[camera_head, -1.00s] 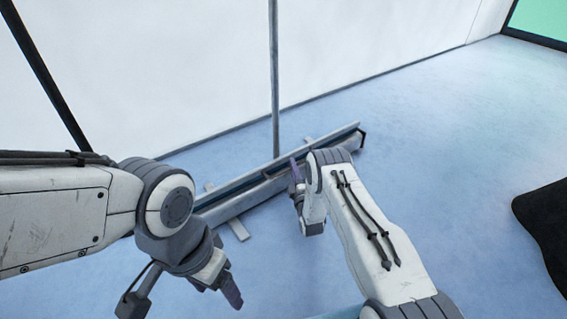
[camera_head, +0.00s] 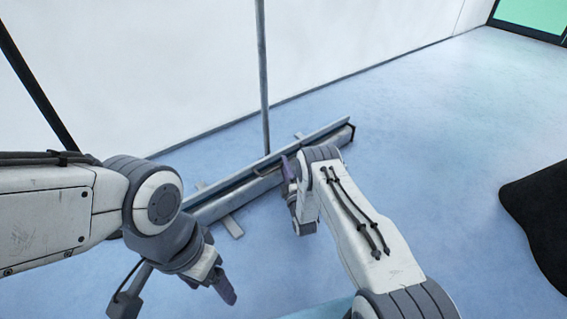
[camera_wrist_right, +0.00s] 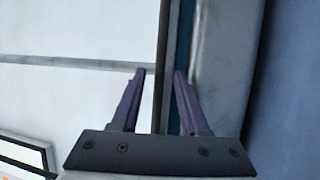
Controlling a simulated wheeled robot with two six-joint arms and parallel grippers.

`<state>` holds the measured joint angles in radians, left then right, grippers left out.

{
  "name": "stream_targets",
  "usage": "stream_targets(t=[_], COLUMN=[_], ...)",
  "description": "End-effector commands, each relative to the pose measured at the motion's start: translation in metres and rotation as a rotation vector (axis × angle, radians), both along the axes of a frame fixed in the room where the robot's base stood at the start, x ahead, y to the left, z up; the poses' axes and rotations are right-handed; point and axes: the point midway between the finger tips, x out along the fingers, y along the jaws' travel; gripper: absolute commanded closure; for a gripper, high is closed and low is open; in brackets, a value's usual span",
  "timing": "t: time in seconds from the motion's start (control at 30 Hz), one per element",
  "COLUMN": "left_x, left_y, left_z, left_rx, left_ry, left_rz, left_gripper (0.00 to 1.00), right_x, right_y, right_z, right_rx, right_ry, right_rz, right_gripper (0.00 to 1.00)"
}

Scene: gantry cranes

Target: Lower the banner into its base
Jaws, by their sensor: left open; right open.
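The long grey banner base (camera_head: 262,186) lies on the floor, running from lower left to upper right, with flat feet beneath it. A thin upright pole (camera_head: 263,75) rises behind it. A dark blue strip (camera_wrist_right: 175,45) runs along the top of the base; I cannot tell whether it is banner edge or slot. My right gripper (camera_wrist_right: 160,74) is open above the base, its purple fingers spread around the strip's near edge; contact is unclear. My left gripper (camera_head: 212,288) hangs at the front left, open and apart from the base.
A large white panel (camera_head: 170,70) stands behind the base; I cannot tell whether it is banner or wall. A black shape (camera_head: 540,225) lies at the right edge. The blue floor (camera_head: 430,130) is clear between it and the base.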

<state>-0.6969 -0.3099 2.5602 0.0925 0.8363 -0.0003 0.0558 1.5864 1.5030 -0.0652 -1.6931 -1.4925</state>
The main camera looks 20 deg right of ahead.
Motion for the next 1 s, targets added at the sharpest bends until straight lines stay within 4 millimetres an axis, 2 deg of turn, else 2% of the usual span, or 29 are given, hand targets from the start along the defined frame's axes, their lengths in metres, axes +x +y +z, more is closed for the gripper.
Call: stream_targets(t=[0.03, 0.2, 0.43, 0.6, 1.0], left_x=[0.000, 0.000, 0.000, 0.000, 0.000], left_y=[0.000, 0.000, 0.000, 0.000, 0.000], left_z=[0.013, 0.037, 0.056, 0.059, 0.058], left_rx=[0.000, 0.000, 0.000, 0.000, 0.000], left_ry=[0.000, 0.000, 0.000, 0.000, 0.000], left_rz=[0.000, 0.000, 0.000, 0.000, 0.000], left_gripper=[0.28, 0.28, 0.28, 0.28, 0.28], right_x=[-0.009, -0.044, -0.080, -0.089, -0.090], right_y=[0.000, 0.000, 0.000, 0.000, 0.000], right_z=[0.003, -0.001, -0.011, -0.014, -0.015], right_rx=[0.000, 0.001, 0.000, 0.000, 0.000], right_ry=[0.005, 0.007, 0.005, 0.002, 0.001], right_rz=[-0.001, 0.000, 0.001, 0.002, 0.002], right_gripper=[0.55, 0.55, 0.55, 0.55, 0.55])
